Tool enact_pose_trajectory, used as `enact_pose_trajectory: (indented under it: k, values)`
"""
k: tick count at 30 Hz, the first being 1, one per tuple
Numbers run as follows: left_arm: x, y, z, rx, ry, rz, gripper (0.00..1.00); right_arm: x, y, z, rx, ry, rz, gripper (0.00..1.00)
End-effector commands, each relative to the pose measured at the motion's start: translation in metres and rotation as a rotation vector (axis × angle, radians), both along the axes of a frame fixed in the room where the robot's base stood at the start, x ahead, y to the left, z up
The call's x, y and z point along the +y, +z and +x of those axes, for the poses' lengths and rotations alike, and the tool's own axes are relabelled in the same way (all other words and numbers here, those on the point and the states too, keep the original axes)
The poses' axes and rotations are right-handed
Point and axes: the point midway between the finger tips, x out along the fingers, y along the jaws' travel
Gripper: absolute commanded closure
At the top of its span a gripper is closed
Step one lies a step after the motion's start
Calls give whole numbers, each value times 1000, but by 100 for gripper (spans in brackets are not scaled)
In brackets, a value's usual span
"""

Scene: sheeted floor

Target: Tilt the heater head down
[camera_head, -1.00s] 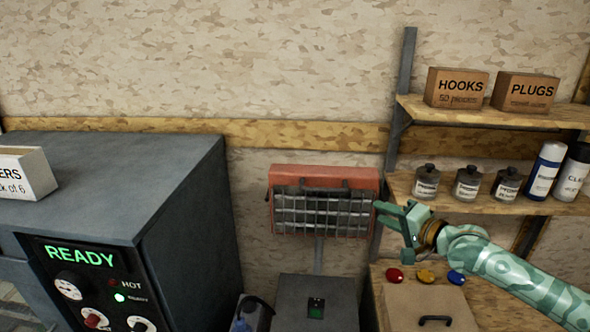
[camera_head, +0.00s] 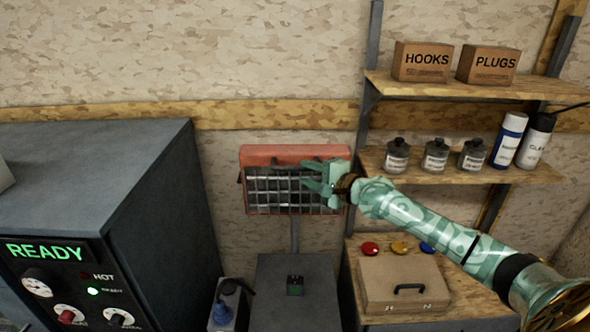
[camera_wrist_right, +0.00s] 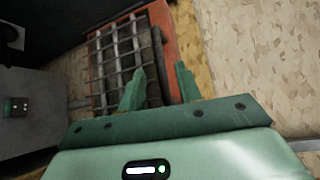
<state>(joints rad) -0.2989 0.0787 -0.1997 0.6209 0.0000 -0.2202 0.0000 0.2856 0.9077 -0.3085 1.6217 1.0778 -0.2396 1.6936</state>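The heater head (camera_head: 270,154) is a red box with a wire grille (camera_head: 268,192), on a grey post in front of the wall. It also shows in the right wrist view (camera_wrist_right: 163,42). A dark handle bar runs along the upper front of the head. My right gripper (camera_head: 312,177) is at the right part of the head's front and covers part of the bar and grille. In the right wrist view its two fingers (camera_wrist_right: 160,82) are apart, with the dark bar appearing between them. I cannot tell whether they touch it. My left gripper is out of view.
A grey machine (camera_head: 150,190) reading READY stands left. A grey box (camera_head: 270,275) with a green-lit switch sits below the heater. Shelves (camera_head: 480,170) at right hold cartons, jars and cans. A wooden case (camera_head: 390,270) and coloured buttons lie below my right arm.

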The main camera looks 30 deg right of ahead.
Motion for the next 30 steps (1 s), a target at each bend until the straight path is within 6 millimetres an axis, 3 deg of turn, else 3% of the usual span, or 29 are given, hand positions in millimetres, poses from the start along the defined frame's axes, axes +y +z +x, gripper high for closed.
enact_pose_trajectory:
  k: [3, 9, 20, 21, 24, 25, 30]
  values:
    - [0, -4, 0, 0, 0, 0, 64, 5, -2, 23, -4, -2, 1, 66]
    - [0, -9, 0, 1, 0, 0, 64, 11, -7, 47, -2, -1, 0, 66]
    - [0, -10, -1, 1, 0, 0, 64, 13, -8, 53, 0, -1, -1, 66]
    - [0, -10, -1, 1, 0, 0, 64, 13, -7, 53, 0, -1, -1, 68]
    - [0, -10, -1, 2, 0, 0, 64, 13, -7, 53, -1, -1, -1, 96]
    - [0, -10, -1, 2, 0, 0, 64, 13, -7, 53, 0, -1, -1, 100]
    - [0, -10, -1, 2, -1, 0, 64, 13, -8, 53, -1, -1, -2, 100]
